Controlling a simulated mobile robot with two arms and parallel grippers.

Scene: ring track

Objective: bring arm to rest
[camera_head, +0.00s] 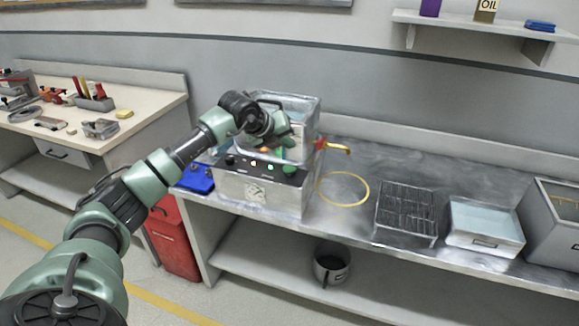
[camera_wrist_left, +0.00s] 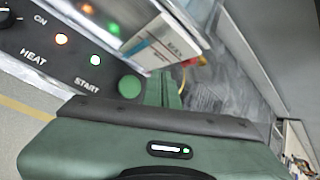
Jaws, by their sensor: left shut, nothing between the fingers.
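My left arm reaches in from the lower left in the head view. Its left gripper (camera_head: 288,149) hangs in front of the metal tank of a machine (camera_head: 260,190), just above the control panel. In the left wrist view the green fingers (camera_wrist_left: 163,90) are together with nothing between them. They appear close to the green START button (camera_wrist_left: 130,86); I cannot tell whether they touch the panel. The panel lights (camera_wrist_left: 61,39) are lit. My right gripper is not in view.
The steel bench (camera_head: 335,208) holds a yellow ring (camera_head: 343,174), a black wire rack (camera_head: 405,208), a pale tray (camera_head: 484,222) and a blue item (camera_head: 197,178). A red-handled tap (camera_head: 335,148) juts from the tank. A red bin (camera_head: 172,240) stands left, a pot (camera_head: 331,264) below.

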